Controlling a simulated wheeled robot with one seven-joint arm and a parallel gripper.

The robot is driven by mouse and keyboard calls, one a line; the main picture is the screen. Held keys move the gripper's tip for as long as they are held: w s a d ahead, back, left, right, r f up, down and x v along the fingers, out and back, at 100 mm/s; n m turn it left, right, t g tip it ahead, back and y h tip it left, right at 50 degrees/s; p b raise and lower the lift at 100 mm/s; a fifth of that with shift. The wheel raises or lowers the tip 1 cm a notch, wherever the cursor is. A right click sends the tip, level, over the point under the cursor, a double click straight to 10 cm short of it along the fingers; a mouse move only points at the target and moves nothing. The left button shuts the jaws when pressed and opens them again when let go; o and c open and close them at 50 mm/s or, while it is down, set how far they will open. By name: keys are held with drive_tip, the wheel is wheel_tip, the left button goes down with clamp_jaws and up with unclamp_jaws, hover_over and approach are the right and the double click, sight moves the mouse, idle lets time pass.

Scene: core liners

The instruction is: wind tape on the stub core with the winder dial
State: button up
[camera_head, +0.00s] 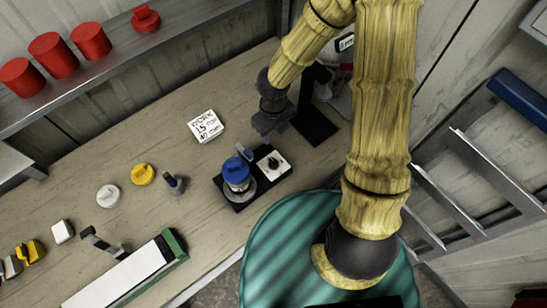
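The winder (219,184) has a black base on the wooden bench. A blue cylindrical piece (236,170) sits upright on its round grey plate; I cannot tell whether this is the stub core or tape on it. A blue-grey upright piece (244,152) stands behind it. The winder dial (273,163) is a dark knob on a white panel at the winder's right end. My gripper (267,137) is dark and points down just behind the dial, seemingly above it and apart from it. Its fingers are too small and dark to tell their opening.
A white card (206,125) with writing lies behind the winder. Left are a dark peg (174,184), yellow (142,174) and white (108,196) discs, and a long white-topped green fixture (122,276). Red cylinders (54,55) stand on a shelf (120,55). A black stand (313,118) is right of my gripper.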

sight(273, 161)
wheel_tip(273, 161, down, 18)
drive_tip(key=b, duration=0.8)
drive_tip(key=shift+r, duration=0.25)
clamp_jaws()
